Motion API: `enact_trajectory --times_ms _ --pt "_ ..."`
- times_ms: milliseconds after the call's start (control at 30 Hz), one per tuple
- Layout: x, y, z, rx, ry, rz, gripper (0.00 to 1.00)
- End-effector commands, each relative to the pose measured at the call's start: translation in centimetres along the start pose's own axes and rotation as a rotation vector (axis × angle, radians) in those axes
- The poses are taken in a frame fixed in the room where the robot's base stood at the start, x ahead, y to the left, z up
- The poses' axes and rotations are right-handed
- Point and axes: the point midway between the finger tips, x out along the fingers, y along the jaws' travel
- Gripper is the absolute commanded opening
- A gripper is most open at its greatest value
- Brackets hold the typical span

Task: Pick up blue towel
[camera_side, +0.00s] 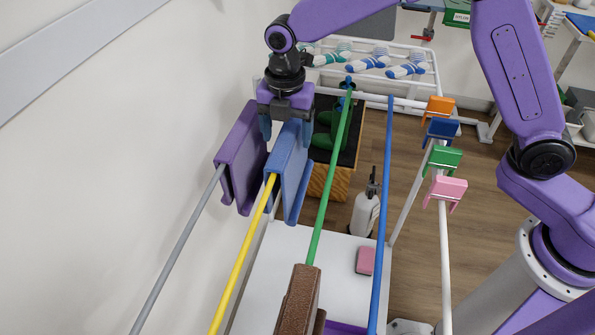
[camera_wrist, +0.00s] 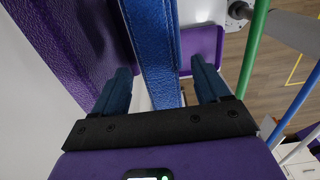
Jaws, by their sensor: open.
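The blue towel (camera_side: 290,170) hangs folded over the yellow rod (camera_side: 243,255) in the side view. My gripper (camera_side: 286,130) is above its far end, pointing down, with its fingers apart. In the wrist view, the blue towel (camera_wrist: 155,45) runs as a narrow strip between the two open fingers of my gripper (camera_wrist: 163,88). Gaps show between the towel and both fingers there, the left one narrower. The far end of the towel is partly hidden by my gripper in the side view.
A purple towel (camera_side: 240,160) hangs close on the left on the grey rod (camera_side: 178,252), near my left finger. A brown towel (camera_side: 300,302) hangs on the green rod (camera_side: 331,175). A bare blue rod (camera_side: 382,220) is further right. Coloured clips (camera_side: 445,160) sit on a white rail.

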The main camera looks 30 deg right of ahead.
Motion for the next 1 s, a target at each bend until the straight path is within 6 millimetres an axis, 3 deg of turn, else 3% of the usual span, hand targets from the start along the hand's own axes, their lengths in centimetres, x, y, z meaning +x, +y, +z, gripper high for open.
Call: enact_trajectory --times_ms 367,667,700,833,1000 --pt "4.6 -0.1 0.4 0.0 0.0 -0.004 0.75" --pt "5.1 0.0 0.4 0.0 0.0 0.0 0.75" --pt "5.1 0.0 0.4 0.0 0.0 0.0 0.72" --pt "5.1 0.0 0.4 0.0 0.0 0.0 0.29" --pt "5.0 0.0 0.4 0.0 0.0 0.001 0.29"
